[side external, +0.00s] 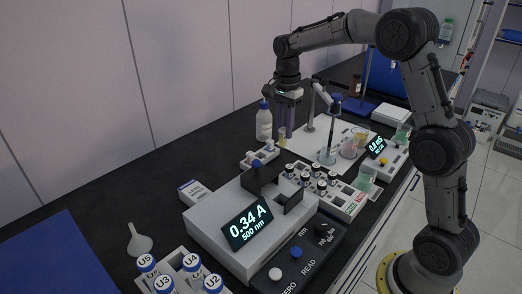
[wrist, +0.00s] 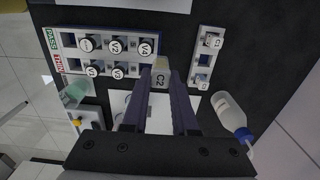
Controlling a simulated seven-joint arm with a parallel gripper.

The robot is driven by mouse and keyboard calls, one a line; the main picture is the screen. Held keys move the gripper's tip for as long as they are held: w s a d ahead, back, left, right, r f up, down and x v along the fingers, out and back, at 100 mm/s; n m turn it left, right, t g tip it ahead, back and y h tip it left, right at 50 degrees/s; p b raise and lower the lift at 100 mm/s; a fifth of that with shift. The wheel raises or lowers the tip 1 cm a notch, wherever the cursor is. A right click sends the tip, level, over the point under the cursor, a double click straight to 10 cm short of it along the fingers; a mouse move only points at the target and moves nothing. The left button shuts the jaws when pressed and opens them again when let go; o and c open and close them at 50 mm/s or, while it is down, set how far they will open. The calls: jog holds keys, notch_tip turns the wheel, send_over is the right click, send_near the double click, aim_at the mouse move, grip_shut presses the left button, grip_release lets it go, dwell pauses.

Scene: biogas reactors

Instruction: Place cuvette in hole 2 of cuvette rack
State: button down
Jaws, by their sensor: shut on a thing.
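My gripper (wrist: 160,90) is shut on a pale cuvette marked C2 (wrist: 160,76), held between its two long fingers. The cuvette rack (wrist: 207,53), a small white block, lies to the right of the held cuvette in the wrist view. C1 (wrist: 212,41) stands at one end and another cuvette (wrist: 202,84) at the other, with an open middle hole (wrist: 203,60) between them. In the side view my gripper (side external: 286,134) hangs close to the cuvette rack (side external: 260,155); the held cuvette is small there and its height is hard to judge.
A vial rack (wrist: 103,60) with several capped vials is left of my gripper. A white bottle with a blue cap (wrist: 229,110) stands near the cuvette rack. The photometer (side external: 215,225) reads 0.34 A. Beakers (side external: 348,149) and a stand are behind the vials.

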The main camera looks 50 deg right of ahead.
jog(key=w+f, duration=0.2)
jog(key=w, duration=0.1)
jog(key=w+d+f, duration=0.1)
jog(key=w+f, duration=0.2)
jog(key=w, duration=0.1)
jog(key=w+d+f, duration=0.1)
jog(key=w+f, duration=0.2)
jog(key=shift+w+d+f, duration=0.1)
jog(key=shift+w+f, duration=0.1)
jog(key=shift+w, duration=0.05)
jog(key=shift+w+f, duration=0.1)
jog(key=shift+f, duration=1.5)
jog(key=c, duration=0.7)
grip_release()
jog(key=shift+f, duration=0.15)
